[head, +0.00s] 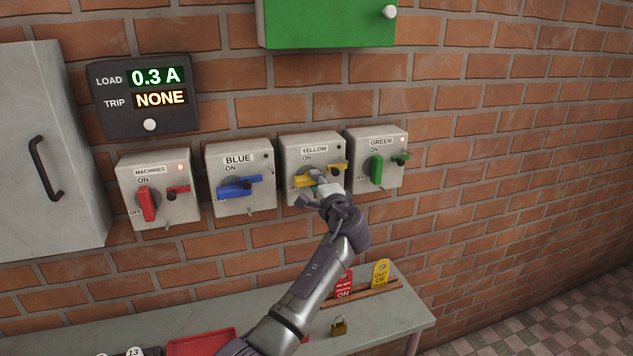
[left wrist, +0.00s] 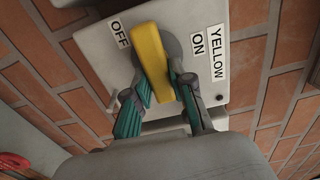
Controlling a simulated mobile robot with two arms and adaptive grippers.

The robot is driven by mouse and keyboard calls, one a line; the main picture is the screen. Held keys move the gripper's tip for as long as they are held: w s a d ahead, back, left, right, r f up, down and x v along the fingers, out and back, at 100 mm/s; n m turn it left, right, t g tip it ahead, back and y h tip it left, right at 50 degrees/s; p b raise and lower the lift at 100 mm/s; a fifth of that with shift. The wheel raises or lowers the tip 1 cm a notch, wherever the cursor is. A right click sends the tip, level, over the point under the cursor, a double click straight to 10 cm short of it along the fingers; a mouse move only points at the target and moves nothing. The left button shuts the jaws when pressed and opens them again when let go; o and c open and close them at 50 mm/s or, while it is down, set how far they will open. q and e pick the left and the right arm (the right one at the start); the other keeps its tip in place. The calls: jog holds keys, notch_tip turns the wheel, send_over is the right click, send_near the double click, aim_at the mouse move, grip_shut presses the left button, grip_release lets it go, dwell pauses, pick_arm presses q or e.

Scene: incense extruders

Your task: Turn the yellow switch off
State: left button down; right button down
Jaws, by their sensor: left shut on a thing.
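The yellow switch box (head: 313,150) hangs on the brick wall between the blue and green ones. Its yellow handle (head: 302,182) lies roughly level, pointing left, partly hidden by my gripper. In the left wrist view the yellow handle (left wrist: 149,45) stands close to the OFF label (left wrist: 120,33), and the ON label (left wrist: 199,43) is to its right. My left gripper (head: 322,188) is at the handle, shut on it, with one finger on each side in the left wrist view (left wrist: 163,84). The box's small lamp (head: 340,142) looks dark. My right gripper is not in view.
The machines switch (head: 147,203), blue switch (head: 238,187) and green switch (head: 376,168) share the wall. A load display (head: 145,92) reads 0.3 A, trip NONE. A shelf below holds a red tray (head: 200,342), a padlock (head: 339,327), a red tag (head: 344,284) and a yellow tag (head: 381,273).

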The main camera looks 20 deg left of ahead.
pick_arm(q)
jog(key=shift+r, duration=0.15)
jog(key=c, duration=1)
grip_release()
jog(key=shift+w, duration=0.1)
jog(key=v, duration=1.2)
